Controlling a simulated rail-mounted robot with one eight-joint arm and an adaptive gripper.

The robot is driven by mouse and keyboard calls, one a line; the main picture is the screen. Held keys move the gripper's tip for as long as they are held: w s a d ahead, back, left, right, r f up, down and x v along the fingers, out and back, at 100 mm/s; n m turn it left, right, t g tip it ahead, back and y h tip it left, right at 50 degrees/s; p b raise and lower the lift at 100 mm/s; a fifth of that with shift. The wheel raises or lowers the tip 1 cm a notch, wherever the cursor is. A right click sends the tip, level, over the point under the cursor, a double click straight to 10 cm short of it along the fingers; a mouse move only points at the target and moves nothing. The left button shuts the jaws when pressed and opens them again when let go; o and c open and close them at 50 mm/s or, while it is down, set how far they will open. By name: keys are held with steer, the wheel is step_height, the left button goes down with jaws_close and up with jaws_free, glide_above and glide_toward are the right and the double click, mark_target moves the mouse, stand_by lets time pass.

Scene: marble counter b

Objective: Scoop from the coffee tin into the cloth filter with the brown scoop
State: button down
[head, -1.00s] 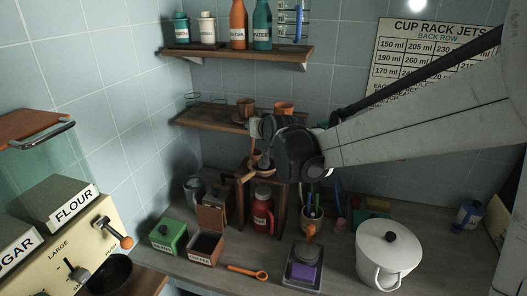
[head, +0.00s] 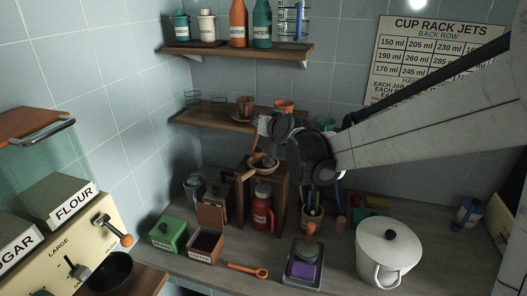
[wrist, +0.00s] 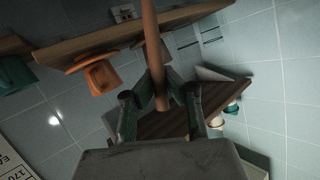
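My gripper (head: 264,128) is at the wooden stand in the head view, high over its top. In the wrist view, my gripper (wrist: 161,88) is shut on a brown rod-like handle, which appears to be the brown scoop (wrist: 151,40). The scoop's bowl cannot be made out clearly. The cloth filter's round rim (head: 265,158) sits at the top of the wooden stand (head: 281,197), just below my gripper. Its inside is hard to see. The coffee tin, apparently the open brown box (head: 203,257) with dark contents, stands front left of the stand, lid raised.
A green tin (head: 167,235) stands left of the open box. An orange scoop (head: 247,270) lies in front. A red flask (head: 262,212) is in the stand. A scale (head: 303,272) and white pot (head: 387,255) stand right. The shelf (head: 225,118) is close behind my gripper.

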steer(key=shift+d+m+t+y+b, duration=0.3)
steer(key=shift+d+m+y, duration=0.55)
steer(key=shift+d, duration=0.75)
stand_by(0.3)
steer(key=shift+d+f+m+t+b, duration=0.2)
steer(key=shift+d+m+t+b, duration=0.15)
steer(key=shift+d+m, duration=0.55)
steer(key=shift+d+f+m+t+y+b, duration=0.4)
steer(key=shift+d+m+b, duration=0.1)
steer(key=shift+d+m, duration=0.25)
steer(key=shift+d+f+m+t+y+b, duration=0.25)
steer(key=shift+d+f+m+y+b, duration=0.15)
steer(key=shift+d+m, duration=0.3)
stand_by(2.2)
steer(key=shift+d+f+m+t+b, duration=0.3)
steer(key=shift+d+m+b, duration=0.3)
steer(key=shift+b, duration=0.6)
stand_by(0.4)
